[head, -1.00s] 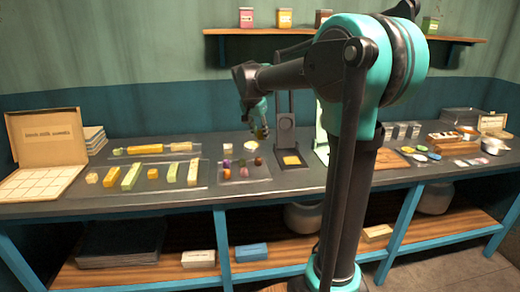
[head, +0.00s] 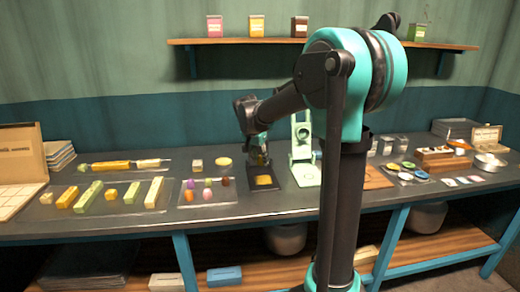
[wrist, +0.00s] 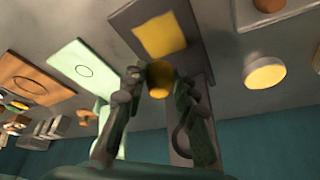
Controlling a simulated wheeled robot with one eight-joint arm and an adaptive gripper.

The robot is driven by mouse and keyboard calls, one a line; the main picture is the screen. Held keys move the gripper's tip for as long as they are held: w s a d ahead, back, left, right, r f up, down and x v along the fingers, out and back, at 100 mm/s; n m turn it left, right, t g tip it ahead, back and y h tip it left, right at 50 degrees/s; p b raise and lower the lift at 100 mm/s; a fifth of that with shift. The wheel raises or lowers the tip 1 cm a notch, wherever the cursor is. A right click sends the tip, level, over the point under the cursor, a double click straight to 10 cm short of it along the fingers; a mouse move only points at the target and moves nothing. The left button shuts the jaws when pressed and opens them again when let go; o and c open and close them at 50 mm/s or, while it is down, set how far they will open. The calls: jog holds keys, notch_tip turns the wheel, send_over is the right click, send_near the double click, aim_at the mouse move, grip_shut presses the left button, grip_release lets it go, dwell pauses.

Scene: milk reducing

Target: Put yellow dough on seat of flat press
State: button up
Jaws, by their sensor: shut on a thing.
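My gripper (wrist: 160,88) is shut on a round yellow dough (wrist: 159,74), seen between the fingers in the wrist view. In the head view my gripper (head: 260,158) is over the dark flat press, in front of its upright. The flat press (head: 264,188) has a square yellow seat (head: 264,181). In the wrist view the seat (wrist: 158,34) lies just beyond the dough, on the dark plate (wrist: 122,18). The dough appears above the seat and apart from it. My fingers hide part of the dough.
A pale green press (head: 306,174) stands close on the right. A clear tray of small coloured pieces (head: 207,199) lies on the left. Longer bars lie on another tray (head: 150,206). A brown board (head: 374,178) is further right.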

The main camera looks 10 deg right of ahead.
aim_at(264, 180)
jog(key=shift+w+d+f, duration=0.15)
jog(key=shift+d+f, duration=0.25)
jog(key=shift+f, duration=3.25)
jog(key=shift+f, duration=0.35)
jog(key=o, duration=1.5)
jog(key=shift+r, duration=0.15)
jog(key=shift+r, duration=3.35)
